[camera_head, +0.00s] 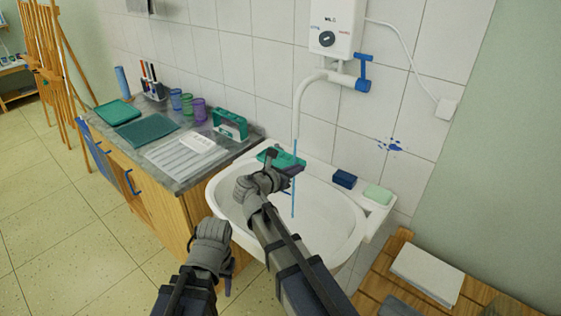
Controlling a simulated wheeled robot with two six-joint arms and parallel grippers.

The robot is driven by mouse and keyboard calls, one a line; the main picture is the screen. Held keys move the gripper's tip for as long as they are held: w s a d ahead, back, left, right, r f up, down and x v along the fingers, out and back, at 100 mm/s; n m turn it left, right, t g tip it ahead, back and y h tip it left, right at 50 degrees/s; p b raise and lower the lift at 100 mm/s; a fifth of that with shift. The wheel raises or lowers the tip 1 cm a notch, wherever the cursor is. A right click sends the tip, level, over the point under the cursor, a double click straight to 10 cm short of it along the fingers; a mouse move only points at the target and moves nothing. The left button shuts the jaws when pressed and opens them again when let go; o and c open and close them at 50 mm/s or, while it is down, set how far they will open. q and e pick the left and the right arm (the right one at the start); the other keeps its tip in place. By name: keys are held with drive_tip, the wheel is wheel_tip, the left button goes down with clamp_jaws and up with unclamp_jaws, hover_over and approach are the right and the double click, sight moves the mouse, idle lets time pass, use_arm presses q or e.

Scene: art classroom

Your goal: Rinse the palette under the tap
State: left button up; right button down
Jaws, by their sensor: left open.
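The green palette (280,157) is over the back left part of the white sink (335,243). My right gripper (277,167) is shut on it; the gripper and wrist partly hide it. A thin blue stream of water (294,190) runs down from the tap spout (298,112) into the basin. It passes at the palette's right end; I cannot tell how much of it lands on the palette. The blue tap lever (363,72) is beside the white heater. My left gripper (229,276) is open and empty, low in front of the cabinet and sink.
A dark blue sponge (344,179) and a pale green soap bar (378,194) lie on the sink's right ledge. A counter (186,180) with trays, cups and a teal box is at left. A wooden slatted surface (385,266) with a white book stands at lower right.

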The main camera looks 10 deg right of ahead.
drive_tip(key=shift+s, duration=0.3)
drive_tip(key=shift+a, duration=0.1)
